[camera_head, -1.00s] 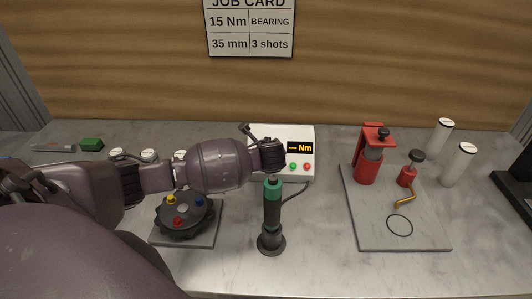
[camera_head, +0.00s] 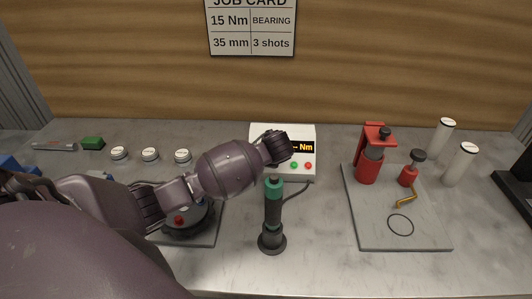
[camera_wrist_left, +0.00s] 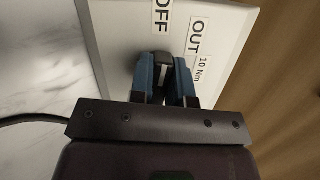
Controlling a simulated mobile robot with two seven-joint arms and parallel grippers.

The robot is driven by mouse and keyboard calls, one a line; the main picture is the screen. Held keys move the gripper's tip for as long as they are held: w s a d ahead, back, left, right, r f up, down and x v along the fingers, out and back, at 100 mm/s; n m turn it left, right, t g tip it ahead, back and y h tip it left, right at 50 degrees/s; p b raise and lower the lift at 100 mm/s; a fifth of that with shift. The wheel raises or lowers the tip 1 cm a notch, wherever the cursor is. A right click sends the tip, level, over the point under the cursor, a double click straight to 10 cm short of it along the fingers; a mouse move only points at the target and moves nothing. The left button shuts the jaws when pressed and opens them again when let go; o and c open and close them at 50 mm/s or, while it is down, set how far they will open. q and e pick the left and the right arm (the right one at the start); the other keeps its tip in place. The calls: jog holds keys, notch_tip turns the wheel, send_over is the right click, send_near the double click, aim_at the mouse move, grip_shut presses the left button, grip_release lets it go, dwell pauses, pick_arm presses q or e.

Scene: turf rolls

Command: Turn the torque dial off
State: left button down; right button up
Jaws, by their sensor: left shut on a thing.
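The torque controller is a white box (camera_head: 268,131) at the back centre, with an orange display reading "-- Nm" (camera_head: 301,147). Its panel (camera_wrist_left: 110,30) also fills much of the left wrist view, with labels OFF (camera_wrist_left: 162,14), OUT (camera_wrist_left: 195,38) and 10 Nm (camera_wrist_left: 203,70). The torque dial (camera_wrist_left: 164,66) is a small black knob with a white mark. My left gripper (camera_wrist_left: 166,82) is shut on the dial, a blue finger on each side. In the head view my wrist hides the fingers and dial. My right gripper is not in view.
A green-topped driver (camera_head: 272,215) stands upright in front of the controller. A grey plate (camera_head: 375,230) with red tools lies to the right. A round dark device (camera_head: 186,222) is partly under my left arm. Several white-topped pucks (camera_head: 150,155) stand at left.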

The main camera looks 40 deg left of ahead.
pick_arm(q)
jog(key=shift+n, duration=0.6)
jog(key=c, duration=1.1)
grip_release()
jog(key=shift+v, duration=3.75)
jog(key=shift+w+r, duration=0.1)
